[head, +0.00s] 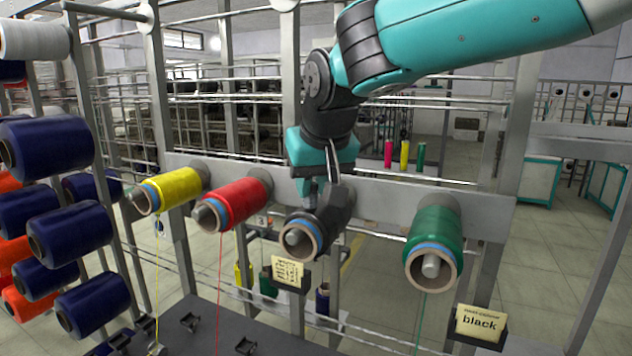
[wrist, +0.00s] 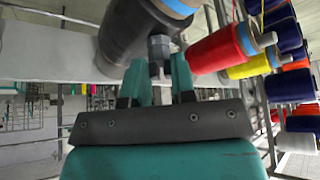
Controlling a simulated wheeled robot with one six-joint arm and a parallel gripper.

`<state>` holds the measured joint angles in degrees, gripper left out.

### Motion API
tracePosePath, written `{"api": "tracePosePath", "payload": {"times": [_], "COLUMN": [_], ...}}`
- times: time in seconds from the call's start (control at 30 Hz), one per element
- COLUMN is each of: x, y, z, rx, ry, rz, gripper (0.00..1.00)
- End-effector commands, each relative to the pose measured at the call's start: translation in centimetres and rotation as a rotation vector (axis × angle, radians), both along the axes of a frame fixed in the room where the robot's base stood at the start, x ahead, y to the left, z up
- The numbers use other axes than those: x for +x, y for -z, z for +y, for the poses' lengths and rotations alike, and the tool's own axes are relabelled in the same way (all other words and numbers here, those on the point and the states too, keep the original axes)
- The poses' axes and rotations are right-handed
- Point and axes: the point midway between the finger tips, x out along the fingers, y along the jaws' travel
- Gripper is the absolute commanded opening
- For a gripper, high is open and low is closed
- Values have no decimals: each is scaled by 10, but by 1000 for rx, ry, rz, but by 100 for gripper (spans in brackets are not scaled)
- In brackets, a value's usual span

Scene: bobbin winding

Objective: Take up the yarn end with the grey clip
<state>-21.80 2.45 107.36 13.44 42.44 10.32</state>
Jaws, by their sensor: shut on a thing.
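My gripper (head: 318,187) is in front of the rail, just above the black bobbin (head: 328,228). In the wrist view its two teal fingers (wrist: 159,82) are shut on a small grey piece, which looks like the grey clip (wrist: 159,48). The clip is close beside the black bobbin (wrist: 135,38); I cannot tell whether they touch. I cannot make out any yarn at the clip. In the head view the clip is too small and too dark to tell from the fingers.
Yellow (head: 172,189), red (head: 238,202) and green (head: 434,238) bobbins sit along the same rail (head: 385,190), yarns hanging down. A card reading "black" (head: 480,322) stands at lower right. A rack of dark blue spools (head: 70,232) is at left. Small holders (head: 190,321) sit on the dark table.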

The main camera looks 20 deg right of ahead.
Motion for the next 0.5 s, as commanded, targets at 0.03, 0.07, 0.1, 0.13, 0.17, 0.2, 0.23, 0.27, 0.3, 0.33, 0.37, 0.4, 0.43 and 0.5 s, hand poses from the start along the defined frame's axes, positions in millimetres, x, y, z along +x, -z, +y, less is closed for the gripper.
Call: {"api": "tracePosePath", "payload": {"times": [0.03,0.07,0.1,0.13,0.17,0.2,0.23,0.27,0.3,0.33,0.37,0.4,0.43,0.5], "x": [0,0,0,0,0,0,0,0,0,0,0,0,0,0], "y": [-5,-7,-10,-13,-15,-18,-20,-23,-26,-28,-30,-33,-35,-40], "z": [0,0,0,0,0,0,0,0,0,0,0,0,0,0], "rx": [0,0,0,0,0,0,0,0,0,0,0,0,0,0], "ry": [0,0,0,0,0,0,0,0,0,0,0,0,0,0], "rz": [-1,-1,-1,-2,-2,-2,-2,-2,-2,-2,-2,-2,-1,-1], "gripper": [5,5,5,5,5,5,5,5,5,5,5,5,5,5]}}
